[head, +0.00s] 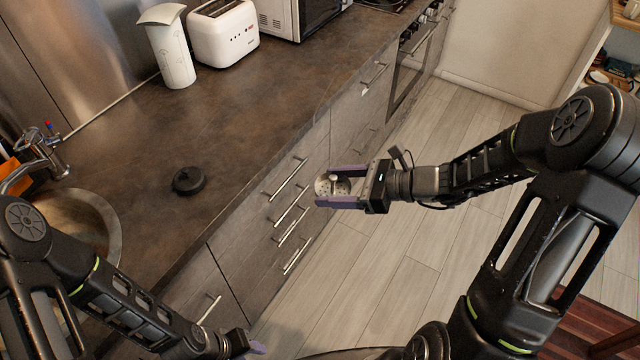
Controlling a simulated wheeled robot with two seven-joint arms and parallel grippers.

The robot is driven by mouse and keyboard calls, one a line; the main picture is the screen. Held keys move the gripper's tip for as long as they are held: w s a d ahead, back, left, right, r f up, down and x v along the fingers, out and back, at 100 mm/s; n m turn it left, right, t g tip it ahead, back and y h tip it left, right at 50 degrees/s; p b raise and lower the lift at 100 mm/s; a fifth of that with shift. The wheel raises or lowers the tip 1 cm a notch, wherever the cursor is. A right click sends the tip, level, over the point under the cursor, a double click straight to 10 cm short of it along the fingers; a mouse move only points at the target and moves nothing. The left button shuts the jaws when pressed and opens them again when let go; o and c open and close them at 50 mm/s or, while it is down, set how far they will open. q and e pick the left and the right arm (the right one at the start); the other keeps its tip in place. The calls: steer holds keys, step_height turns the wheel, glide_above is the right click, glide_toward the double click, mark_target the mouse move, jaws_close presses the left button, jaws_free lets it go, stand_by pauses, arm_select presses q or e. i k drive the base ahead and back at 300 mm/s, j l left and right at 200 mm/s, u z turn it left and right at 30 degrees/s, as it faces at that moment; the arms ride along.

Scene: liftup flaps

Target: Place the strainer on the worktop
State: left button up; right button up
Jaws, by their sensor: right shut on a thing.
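The strainer (324,187), a small pale piece with dark holes, is between the fingers of my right gripper (340,190). My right gripper is shut on it and holds it in front of the drawers, off the edge of the worktop (240,130). The worktop is dark brown and runs from the lower left to the upper right. My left gripper (258,348) is at the bottom edge, only partly in view, and its opening cannot be made out.
A round black lidded object (188,181) sits on the worktop near the sink (105,215) and tap (45,150). A white pitcher (168,50), a toaster (222,35) and a microwave (290,15) stand at the back. The worktop's middle is clear. Drawer handles (285,180) stick out below.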

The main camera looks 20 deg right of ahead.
mark_target(186, 137)
steer(key=i+l, duration=0.55)
steer(key=u, duration=1.2)
steer(key=l, duration=0.1)
